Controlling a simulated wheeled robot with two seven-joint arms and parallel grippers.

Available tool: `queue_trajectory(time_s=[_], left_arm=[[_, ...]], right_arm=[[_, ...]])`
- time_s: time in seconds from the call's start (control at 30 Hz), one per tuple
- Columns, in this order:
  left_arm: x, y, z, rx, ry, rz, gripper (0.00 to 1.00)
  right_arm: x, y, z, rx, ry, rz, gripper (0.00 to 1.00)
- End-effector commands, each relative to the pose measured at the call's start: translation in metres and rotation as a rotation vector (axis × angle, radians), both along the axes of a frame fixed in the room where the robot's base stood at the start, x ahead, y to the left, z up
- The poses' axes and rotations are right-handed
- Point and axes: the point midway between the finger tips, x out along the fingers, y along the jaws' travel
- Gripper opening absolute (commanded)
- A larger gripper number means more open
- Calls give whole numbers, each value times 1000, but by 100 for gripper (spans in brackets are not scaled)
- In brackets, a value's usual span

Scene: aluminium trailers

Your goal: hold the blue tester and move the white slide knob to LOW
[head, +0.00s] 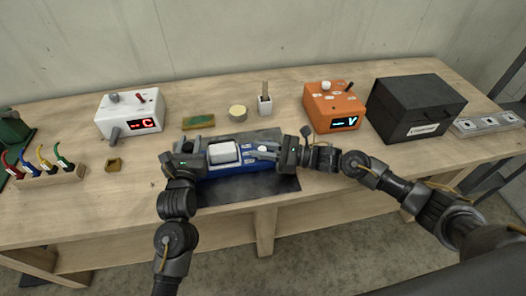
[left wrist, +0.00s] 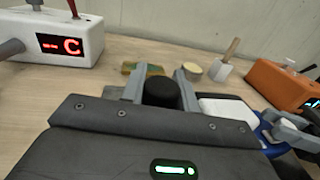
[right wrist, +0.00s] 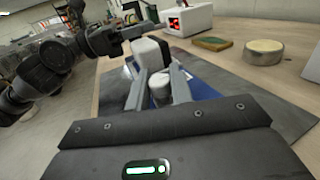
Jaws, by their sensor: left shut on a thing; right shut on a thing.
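The blue tester (head: 240,170) lies on a dark mat (head: 285,183) in the middle of the bench, with a large white block (head: 223,152) on top. Its blue body also shows in the left wrist view (left wrist: 268,140). My left gripper (head: 192,158) is at its left end. In the left wrist view its fingers are shut on a black round part (left wrist: 160,93) at that end. My right gripper (head: 263,150) reaches in from the right. In the right wrist view its fingers are shut around the white slide knob (right wrist: 159,86). No LOW marking can be read.
A white box (head: 130,112) with a red display stands back left, an orange box (head: 334,105) back right. A black case (head: 415,105) is further right.

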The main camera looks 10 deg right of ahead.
Motion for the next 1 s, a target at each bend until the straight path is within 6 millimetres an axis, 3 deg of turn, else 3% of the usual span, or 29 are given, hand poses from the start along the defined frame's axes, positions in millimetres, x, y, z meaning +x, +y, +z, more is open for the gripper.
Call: queue_trajectory(time_s=[0.13,0.43,0.47,0.6,0.87,1.0], left_arm=[[0,0,0,1,-1,-1,1],[0,0,0,1,0,-1,1],[0,0,0,1,0,-1,1],[0,0,0,1,0,-1,1],[0,0,0,1,0,-1,1],[0,0,0,1,0,-1,1]], right_arm=[[20,0,1,-1,-2,-4,0],[21,-1,1,-1,-2,-4,0],[21,-1,1,-1,-2,-4,26],[21,-1,1,0,-1,-4,43],[21,-1,0,0,-1,-3,43],[17,-11,0,-3,-1,-5,43]])
